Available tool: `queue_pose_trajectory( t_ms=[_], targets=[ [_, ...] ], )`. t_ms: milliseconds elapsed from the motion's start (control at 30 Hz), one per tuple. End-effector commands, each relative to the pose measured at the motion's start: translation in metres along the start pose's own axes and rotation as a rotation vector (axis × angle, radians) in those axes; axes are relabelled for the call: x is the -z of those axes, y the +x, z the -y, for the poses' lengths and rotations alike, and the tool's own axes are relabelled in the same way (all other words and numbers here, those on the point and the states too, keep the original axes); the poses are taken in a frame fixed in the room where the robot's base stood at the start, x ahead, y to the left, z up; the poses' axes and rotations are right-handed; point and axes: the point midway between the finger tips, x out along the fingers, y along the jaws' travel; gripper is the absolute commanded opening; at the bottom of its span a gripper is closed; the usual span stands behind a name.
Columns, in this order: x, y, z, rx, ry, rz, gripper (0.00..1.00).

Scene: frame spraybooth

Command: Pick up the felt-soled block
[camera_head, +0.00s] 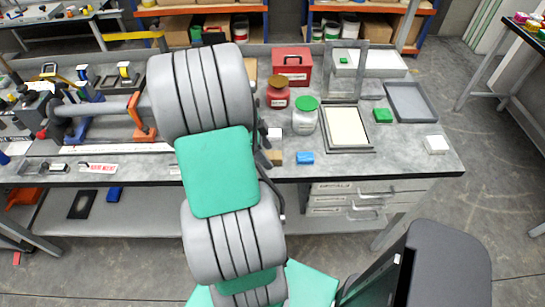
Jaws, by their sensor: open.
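I cannot tell for certain which piece is the felt-soled block, because no felt sole shows. Several small blocks lie on the grey workbench (400,163). A blue block (305,158) lies near the front edge, right of my arm. A white block (436,145) sits at the right front corner. A green block (383,115) stands beside the grey tray, and a smaller green block (344,60) is at the back. My grey and green arm reaches over the bench and hides part of it. My gripper cannot be made out.
A red toolbox (292,66), a red jar (278,96) and a white jar with a green lid (305,117) stand mid-bench. A framed panel (345,128) and a grey tray (411,101) lie to the right. Clamps and tools crowd the left. Drawers (360,197) hang below.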

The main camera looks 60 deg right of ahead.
Motion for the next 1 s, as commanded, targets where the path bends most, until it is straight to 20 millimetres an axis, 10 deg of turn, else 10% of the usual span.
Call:
queue_pose_trajectory(
  t_ms=[367, 1000],
  targets=[
    [0.000, 0.020, 0.000, 0.002, -0.002, 0.001, 0.60],
    [0.000, 0.019, 0.000, 0.002, -0.003, 0.001, 0.08]
  ],
)
